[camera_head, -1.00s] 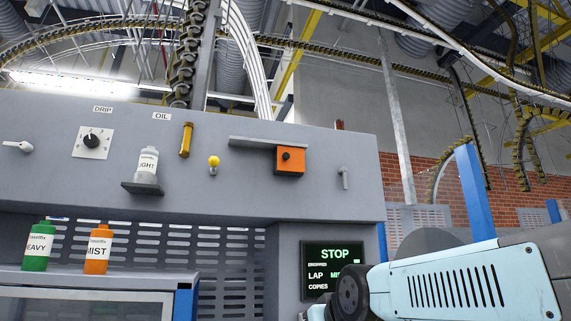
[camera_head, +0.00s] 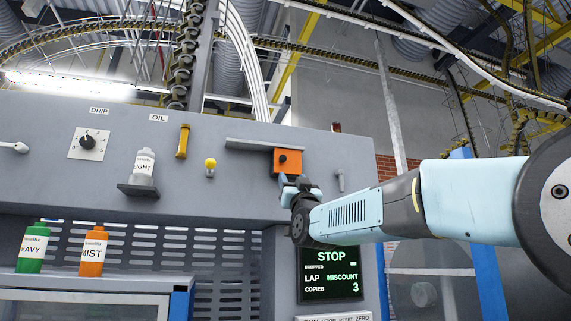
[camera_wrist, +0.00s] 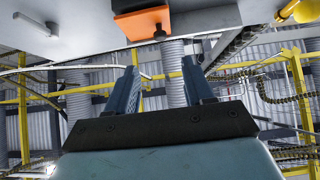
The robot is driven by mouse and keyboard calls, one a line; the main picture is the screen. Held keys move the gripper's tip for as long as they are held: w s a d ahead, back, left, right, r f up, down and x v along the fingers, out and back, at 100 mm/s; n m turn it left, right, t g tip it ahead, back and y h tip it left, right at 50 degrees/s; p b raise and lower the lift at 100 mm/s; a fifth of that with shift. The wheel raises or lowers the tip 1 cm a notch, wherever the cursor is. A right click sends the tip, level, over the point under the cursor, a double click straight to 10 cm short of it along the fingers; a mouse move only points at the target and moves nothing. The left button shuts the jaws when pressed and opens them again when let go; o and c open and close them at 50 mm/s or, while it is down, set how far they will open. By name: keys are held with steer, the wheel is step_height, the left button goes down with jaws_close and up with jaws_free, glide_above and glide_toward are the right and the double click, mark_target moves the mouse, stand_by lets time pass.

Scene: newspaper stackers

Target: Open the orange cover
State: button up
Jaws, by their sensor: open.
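The orange cover (camera_head: 287,160) is a small box with a dark round knob (camera_head: 283,158), mounted on the grey machine panel under a grey ledge. My gripper (camera_head: 302,184) is just below the cover and in front of the panel. In the wrist view the orange cover (camera_wrist: 143,22) is at the top, with its dark knob (camera_wrist: 159,33) pointing down into view. There my gripper (camera_wrist: 162,78) has its two fingers spread apart with nothing between them. The knob is beyond and above the fingertips. I cannot tell whether a finger touches the cover.
A grey lever (camera_head: 340,181) is right of the cover, and a yellow knob (camera_head: 210,166) is to its left. A grey bottle (camera_head: 143,166) stands on a small shelf. A screen (camera_head: 330,273) reading STOP is below. Green (camera_head: 32,248) and orange (camera_head: 93,251) bottles stand at the lower left.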

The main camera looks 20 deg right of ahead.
mark_target(283, 161)
steer(key=x, duration=1.2)
steer(key=shift+w+r, duration=0.1)
steer(key=shift+w, duration=0.15)
steer(key=shift+c, duration=0.3)
jaws_close()
